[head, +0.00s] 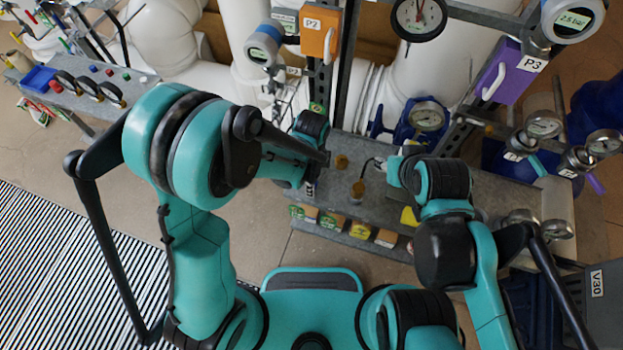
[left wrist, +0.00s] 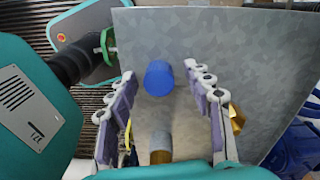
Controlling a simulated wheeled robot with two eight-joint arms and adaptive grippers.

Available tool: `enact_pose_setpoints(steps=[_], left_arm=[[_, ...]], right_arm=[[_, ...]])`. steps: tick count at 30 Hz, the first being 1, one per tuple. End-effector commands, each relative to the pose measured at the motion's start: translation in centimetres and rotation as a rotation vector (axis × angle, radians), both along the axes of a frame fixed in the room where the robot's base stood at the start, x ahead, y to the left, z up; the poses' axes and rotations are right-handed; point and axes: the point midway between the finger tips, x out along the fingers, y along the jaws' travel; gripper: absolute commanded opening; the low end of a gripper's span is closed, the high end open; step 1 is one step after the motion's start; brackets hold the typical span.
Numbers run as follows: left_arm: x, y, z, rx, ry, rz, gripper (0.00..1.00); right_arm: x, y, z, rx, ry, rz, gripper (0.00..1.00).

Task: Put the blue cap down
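The blue cap (left wrist: 158,78) shows in the left wrist view as a short cylinder over the grey metal bench top (left wrist: 230,50), between the fingertips of my left gripper (left wrist: 160,72). A gap shows on each side of the cap, so the fingers are open and apart from it. Whether it rests fully on the bench is hard to tell. In the head view my left gripper (head: 310,185) is at the bench's left part, largely hidden by my arm, and the cap is hidden. My right gripper (head: 378,165) is over the bench; its fingers are too small to read.
A grey and brass fitting (left wrist: 160,143) lies between my left fingers, nearer the palm. Brass pieces (head: 357,190) (head: 342,161) stand on the bench between the grippers. Gauges (head: 428,116) and the orange P2 box (head: 319,35) stand behind. Several small boxes (head: 360,230) line a lower shelf.

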Motion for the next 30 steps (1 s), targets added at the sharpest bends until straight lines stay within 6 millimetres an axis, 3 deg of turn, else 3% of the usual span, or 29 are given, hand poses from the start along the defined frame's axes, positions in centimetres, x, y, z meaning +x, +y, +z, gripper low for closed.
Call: enact_pose_setpoints(steps=[10, 24, 30], left_arm=[[0.0, 0.0, 0.8, 0.0, 0.0, 0.0, 0.51], [0.2, 0.0, 10.3, 0.0, 0.0, 0.0, 0.51], [0.2, 0.0, 12.2, 0.0, 0.0, 0.0, 0.51]], right_arm=[[0.0, 0.0, 0.7, 0.0, 0.0, 0.0, 0.4], [0.0, 0.0, 3.4, 0.0, 0.0, 0.0, 0.4], [0.0, 0.0, 3.8, 0.0, 0.0, 0.0, 0.4]])
